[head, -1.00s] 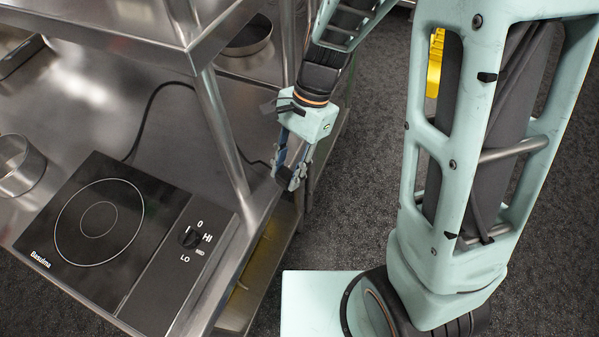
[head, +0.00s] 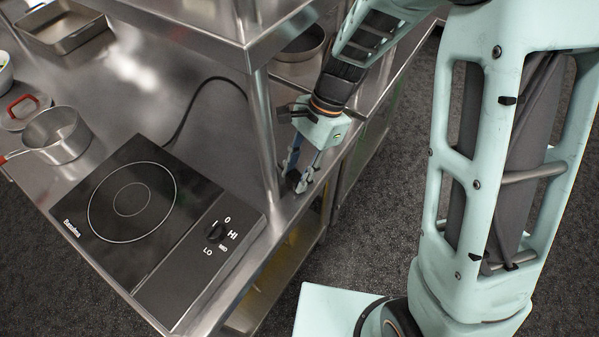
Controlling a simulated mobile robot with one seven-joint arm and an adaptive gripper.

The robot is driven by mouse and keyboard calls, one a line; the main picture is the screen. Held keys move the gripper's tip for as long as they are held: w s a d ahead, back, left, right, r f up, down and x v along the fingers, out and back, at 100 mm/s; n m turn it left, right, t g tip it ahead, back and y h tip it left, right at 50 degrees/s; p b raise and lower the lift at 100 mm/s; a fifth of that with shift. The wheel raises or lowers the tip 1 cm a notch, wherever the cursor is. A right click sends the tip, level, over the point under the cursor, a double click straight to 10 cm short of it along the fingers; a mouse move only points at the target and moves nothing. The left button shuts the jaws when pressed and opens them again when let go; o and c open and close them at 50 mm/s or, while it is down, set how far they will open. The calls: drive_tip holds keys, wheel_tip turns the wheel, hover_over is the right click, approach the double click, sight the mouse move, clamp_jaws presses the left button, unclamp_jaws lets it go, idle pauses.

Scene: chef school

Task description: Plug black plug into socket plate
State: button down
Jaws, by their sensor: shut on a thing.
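My gripper (head: 302,184) is in the head view, just right of a steel post, at the right edge of the steel table. Its fingers are shut on the black plug (head: 293,175), a small dark piece that the fingers partly hide. A black cable (head: 190,108) runs from the back of the induction cooktop (head: 133,200) in an arc toward the post and passes out of sight behind it. I cannot make out the socket plate in this view.
The steel post (head: 264,140) and the shelf (head: 225,35) above stand close to my gripper's left. A saucepan (head: 60,138), a red-handled lid (head: 24,108) and a steel tray (head: 60,28) sit on the table (head: 110,95). Dark floor (head: 375,225) lies open to the right.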

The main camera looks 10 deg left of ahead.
drive_tip(key=c, duration=1.5)
unclamp_jaws()
drive_tip(key=shift+o, duration=0.2)
drive_tip(key=shift+r, duration=0.1)
drive_tip(key=v, duration=1.2)
